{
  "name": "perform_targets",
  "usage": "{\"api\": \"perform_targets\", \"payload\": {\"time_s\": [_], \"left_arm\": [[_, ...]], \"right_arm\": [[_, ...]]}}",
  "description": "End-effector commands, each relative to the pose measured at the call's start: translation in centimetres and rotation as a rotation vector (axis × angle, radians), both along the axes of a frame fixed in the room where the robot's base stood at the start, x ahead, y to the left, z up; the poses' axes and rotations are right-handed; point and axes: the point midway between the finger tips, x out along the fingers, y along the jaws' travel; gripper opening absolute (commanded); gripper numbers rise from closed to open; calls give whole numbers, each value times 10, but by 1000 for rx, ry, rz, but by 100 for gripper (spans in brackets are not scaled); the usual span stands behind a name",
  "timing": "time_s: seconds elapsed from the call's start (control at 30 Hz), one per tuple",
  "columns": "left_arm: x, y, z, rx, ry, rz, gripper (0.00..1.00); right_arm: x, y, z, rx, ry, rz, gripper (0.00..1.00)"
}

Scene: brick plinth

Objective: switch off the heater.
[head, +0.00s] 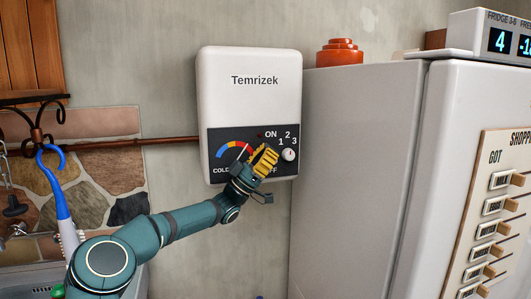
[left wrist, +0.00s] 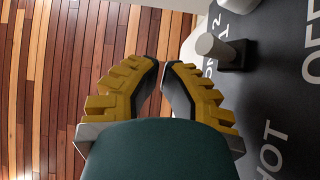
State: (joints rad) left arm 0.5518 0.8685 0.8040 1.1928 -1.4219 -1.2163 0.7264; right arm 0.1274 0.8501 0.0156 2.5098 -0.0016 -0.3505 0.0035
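The white heater (head: 249,85), marked Temrizek, hangs on the wall in the head view. Its dark panel (head: 222,140) has a coloured temperature arc, ON and OFF lettering, and a white dial (head: 289,155) with numbers 1 to 3. My left gripper (head: 268,148), with yellow ridged fingers, is in front of the panel between ON and OFF and covers part of the lettering. Contact is not visible.
A large white fridge (head: 350,170) stands close to the heater's right, with a red-orange object (head: 340,52) on top. A copper pipe (head: 130,143) meets the heater from the left. A blue hook-ended tool (head: 58,190) hangs at left. The wall below the heater is clear.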

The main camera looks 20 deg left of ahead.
Motion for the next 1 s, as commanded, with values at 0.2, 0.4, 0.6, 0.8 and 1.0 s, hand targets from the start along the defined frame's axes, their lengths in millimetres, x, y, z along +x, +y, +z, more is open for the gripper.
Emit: {"api": "perform_targets", "payload": {"time_s": [0.2,0.4,0.6,0.8,1.0], "left_arm": [[-1,2,-5,-1,3,1,0],[-11,17,-24,0,5,2,0],[-28,40,-55,1,1,3,0],[-41,57,-78,0,-2,2,0],[-47,65,-89,0,-3,2,0]], "right_arm": [[1,0,-1,0,-2,-1,47],[1,0,-1,0,-2,-1,47],[1,0,-1,0,-2,-1,47],[1,0,-1,0,-2,-1,47],[1,0,-1,0,-2,-1,47]]}}
